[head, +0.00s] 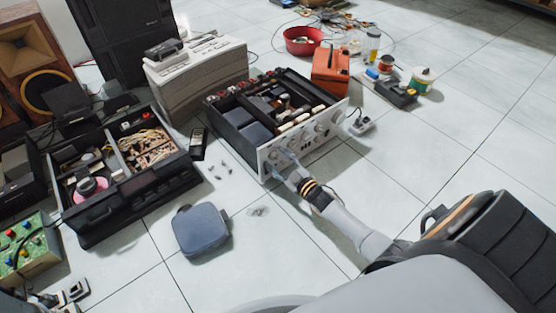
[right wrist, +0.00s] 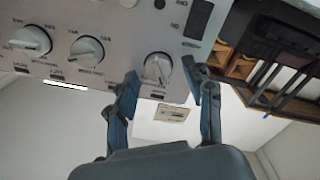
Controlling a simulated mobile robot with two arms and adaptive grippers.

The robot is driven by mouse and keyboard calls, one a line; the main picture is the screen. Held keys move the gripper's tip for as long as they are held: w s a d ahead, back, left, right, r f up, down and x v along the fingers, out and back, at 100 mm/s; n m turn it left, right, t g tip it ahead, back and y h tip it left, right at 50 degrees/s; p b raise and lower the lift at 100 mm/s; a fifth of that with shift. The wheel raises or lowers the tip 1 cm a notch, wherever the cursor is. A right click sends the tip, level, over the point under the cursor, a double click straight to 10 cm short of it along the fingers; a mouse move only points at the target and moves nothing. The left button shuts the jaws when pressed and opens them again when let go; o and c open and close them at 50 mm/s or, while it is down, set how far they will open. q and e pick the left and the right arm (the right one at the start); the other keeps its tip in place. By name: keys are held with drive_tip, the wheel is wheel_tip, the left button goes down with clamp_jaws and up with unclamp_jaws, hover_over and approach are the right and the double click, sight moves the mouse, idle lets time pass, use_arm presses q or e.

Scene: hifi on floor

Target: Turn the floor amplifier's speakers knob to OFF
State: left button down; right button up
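The amplifier (head: 262,172) stands on the floor with its top open and its silver front panel facing my right arm. My right gripper (head: 283,162) is at the left end of that panel. In the right wrist view, my right gripper (right wrist: 160,72) is open, one finger on each side of a round silver knob (right wrist: 158,66). The fingertips are close to the knob; I cannot tell whether they touch it. The knob's labels are too small to read, so I cannot confirm that it is the speakers knob or its setting. My left gripper is not in view.
Two more knobs (right wrist: 87,51) and (right wrist: 31,40) sit along the panel. A blue-grey case (head: 200,229) lies on the floor at front left, near an open black equipment case (head: 140,208). An orange box (head: 330,70) stands behind the amplifier. Tiles at right are clear.

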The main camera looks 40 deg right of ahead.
drive_tip(key=shift+s, duration=0.1)
drive_tip(key=s+d, duration=0.1)
drive_tip(key=s, duration=1)
drive_tip(key=shift+s, duration=0.4)
